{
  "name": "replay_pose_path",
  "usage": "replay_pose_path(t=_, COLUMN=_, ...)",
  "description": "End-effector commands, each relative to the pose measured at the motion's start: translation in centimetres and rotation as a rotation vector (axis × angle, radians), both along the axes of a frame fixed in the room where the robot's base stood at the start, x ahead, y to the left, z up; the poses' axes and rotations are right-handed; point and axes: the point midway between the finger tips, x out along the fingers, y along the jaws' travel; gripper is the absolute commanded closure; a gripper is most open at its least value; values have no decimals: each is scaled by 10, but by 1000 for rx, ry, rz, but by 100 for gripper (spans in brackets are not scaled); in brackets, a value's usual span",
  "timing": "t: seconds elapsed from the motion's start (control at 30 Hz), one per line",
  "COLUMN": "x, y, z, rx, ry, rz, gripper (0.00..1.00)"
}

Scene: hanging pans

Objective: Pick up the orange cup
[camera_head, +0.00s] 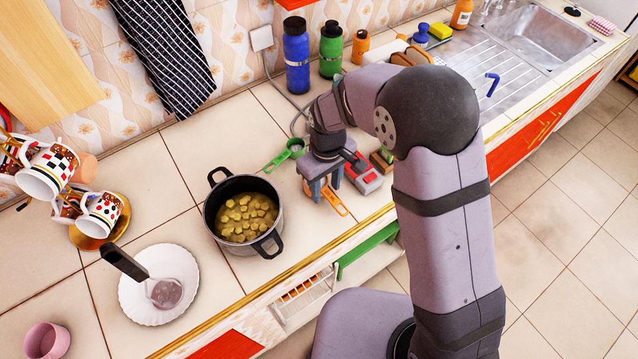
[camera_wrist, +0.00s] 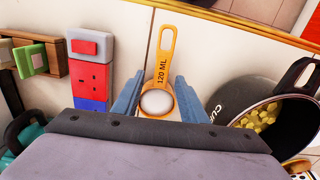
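The orange cup is a measuring cup with an orange handle marked "120 ML" (camera_wrist: 162,60) and a pale round bowl. In the head view its orange handle (camera_head: 333,201) sticks out on the counter below my gripper (camera_head: 325,188), while its bowl is mostly hidden. In the wrist view my gripper (camera_wrist: 157,97) is open, with one blue-grey finger on each side of the bowl. Narrow gaps show between the fingers and the cup. I cannot tell the exact height of the fingertips above the counter.
A pot of yellow chunks (camera_head: 216,222) stands left of my gripper. A red-and-grey block-like device (camera_head: 368,180) lies close on the right, and a green scoop (camera_head: 284,154) lies behind. A white plate with a ladle (camera_head: 135,305) is at front left. Bottles (camera_head: 297,60) line the wall.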

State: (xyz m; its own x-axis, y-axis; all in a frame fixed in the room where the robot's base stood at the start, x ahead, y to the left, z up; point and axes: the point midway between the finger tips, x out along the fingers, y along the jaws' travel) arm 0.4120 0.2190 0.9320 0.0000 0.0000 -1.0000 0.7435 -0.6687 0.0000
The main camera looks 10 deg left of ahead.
Motion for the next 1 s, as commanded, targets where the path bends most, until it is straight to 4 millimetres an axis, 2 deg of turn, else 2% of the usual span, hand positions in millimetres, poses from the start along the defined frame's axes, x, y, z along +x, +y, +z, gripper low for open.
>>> replay_pose_path(t=0.2, x=-1, y=0, z=-20, rx=-1, ry=2, rz=0, gripper=61)
replay_pose_path(t=0.5, x=0, y=0, z=-24, rx=0, ry=0, rz=0, gripper=61)
replay_pose_path(t=0.53, x=0, y=0, z=-24, rx=0, ry=0, rz=0, gripper=63)
replay_pose_path(t=0.6, x=0, y=0, z=-24, rx=0, ry=0, rz=0, gripper=80)
replay_pose_path(t=0.7, x=0, y=0, z=-24, rx=0, ry=0, rz=0, gripper=100)
replay_pose_path(t=1.0, x=0, y=0, z=-23, rx=1, ry=-1, rz=0, gripper=100)
